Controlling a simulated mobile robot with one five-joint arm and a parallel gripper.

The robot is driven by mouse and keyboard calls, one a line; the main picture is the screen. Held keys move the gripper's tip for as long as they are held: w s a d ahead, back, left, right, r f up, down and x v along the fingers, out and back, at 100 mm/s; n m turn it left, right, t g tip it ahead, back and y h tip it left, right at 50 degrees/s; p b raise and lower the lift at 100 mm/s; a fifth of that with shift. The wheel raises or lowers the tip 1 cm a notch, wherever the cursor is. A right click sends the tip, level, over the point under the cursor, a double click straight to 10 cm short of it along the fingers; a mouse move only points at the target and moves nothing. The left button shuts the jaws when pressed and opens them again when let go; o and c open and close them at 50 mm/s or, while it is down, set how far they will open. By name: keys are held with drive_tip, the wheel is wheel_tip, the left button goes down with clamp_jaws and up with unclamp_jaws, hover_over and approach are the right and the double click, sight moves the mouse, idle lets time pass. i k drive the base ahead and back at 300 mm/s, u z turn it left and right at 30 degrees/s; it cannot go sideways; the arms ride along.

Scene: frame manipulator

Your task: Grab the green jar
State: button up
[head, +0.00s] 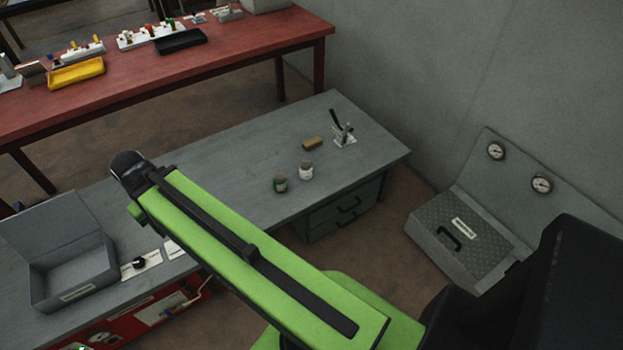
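The green jar (280,184) stands upright on the grey workbench (240,165), near its front edge. It is small, with a greyish top and green on its side. A white jar (306,171) with a similar dark top stands just to its right, a small gap apart. My green arm reaches from the lower right up to the left across the view, left of and in front of the jars. The end of my arm is at the upper left of it, apart from the jar. My gripper's fingers cannot be made out.
A tan block (312,143) and a holder with dark-handled tools (343,134) are behind the jars. An open grey box (68,258) sits at the bench's left. A red table (200,75) stands behind. A grey case with gauges (465,240) is at right.

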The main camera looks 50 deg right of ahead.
sight(279, 181)
drive_tip(key=i, duration=1)
drive_tip(key=z, duration=0.05)
